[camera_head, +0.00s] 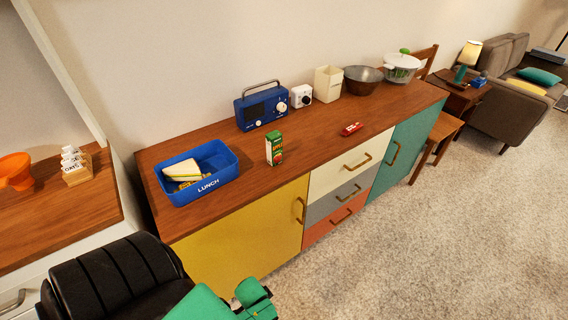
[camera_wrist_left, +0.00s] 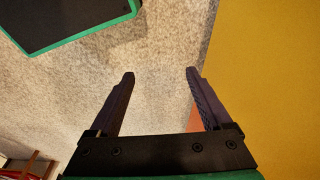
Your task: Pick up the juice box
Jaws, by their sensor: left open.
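The juice box (camera_head: 275,149) is a small green and white carton with red on its front. It stands upright on the wooden sideboard top (camera_head: 225,222), right of the lunch box, in the head view. My left gripper (camera_wrist_left: 160,74) is open and empty in the left wrist view, over the carpet beside the yellow door. The juice box is not in the wrist view. In the head view part of my green arm shows at the bottom, well below the juice box. My right gripper is not in view.
A blue lunch box (camera_head: 208,188) with a sandwich (camera_head: 183,170) stands left of the juice box. A blue radio (camera_head: 262,106) stands behind it, and a small red item (camera_head: 351,129) lies to the right. The sideboard's yellow door (camera_wrist_left: 270,80) is close beside my left gripper.

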